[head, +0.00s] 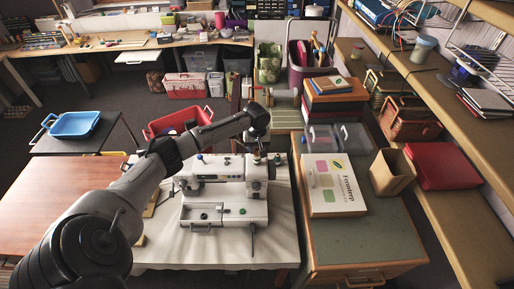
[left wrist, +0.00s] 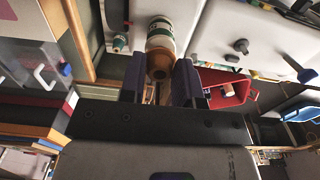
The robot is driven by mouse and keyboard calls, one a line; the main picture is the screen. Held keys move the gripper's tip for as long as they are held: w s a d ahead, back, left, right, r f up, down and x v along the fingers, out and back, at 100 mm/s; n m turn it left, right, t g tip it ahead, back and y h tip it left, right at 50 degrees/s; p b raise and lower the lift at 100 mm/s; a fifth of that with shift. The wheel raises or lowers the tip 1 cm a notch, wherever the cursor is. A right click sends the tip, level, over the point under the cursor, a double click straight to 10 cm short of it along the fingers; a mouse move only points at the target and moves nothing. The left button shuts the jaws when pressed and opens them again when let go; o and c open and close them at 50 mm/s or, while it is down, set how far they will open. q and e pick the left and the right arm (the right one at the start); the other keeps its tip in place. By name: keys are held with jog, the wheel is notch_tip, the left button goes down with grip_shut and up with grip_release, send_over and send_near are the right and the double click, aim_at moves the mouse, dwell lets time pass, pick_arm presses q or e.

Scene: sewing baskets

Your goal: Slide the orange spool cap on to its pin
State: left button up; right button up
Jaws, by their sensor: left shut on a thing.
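The white sewing machine (head: 225,190) stands on a pale cloth-covered table in the middle of the head view. My left gripper (head: 257,152) is over its right end, pointing down. In the left wrist view the fingers of my left gripper (left wrist: 160,84) are shut on the small orange-brown cap (left wrist: 159,70). The cap lines up with the end of a white and green thread spool (left wrist: 161,36); I cannot tell whether they touch. The pin is not clearly visible. A smaller green-topped piece (left wrist: 120,42) is beside the spool. My right gripper is not in view.
A white box (head: 335,185) lies on the cabinet to the right, near a tan open container (head: 393,171). A red crate (head: 178,122) is behind the machine. A blue tray (head: 74,124) is at the far left. The tabletop in front of the machine is mostly clear.

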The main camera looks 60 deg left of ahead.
pick_arm(q)
jog(key=shift+f, duration=0.75)
jog(key=o, duration=1)
jog(key=shift+r, duration=0.15)
jog(key=shift+r+b, duration=0.3)
jog(key=shift+s+r+b, duration=0.1)
jog(key=shift+r+b, duration=1.4)
jog(key=shift+r, duration=4.95)
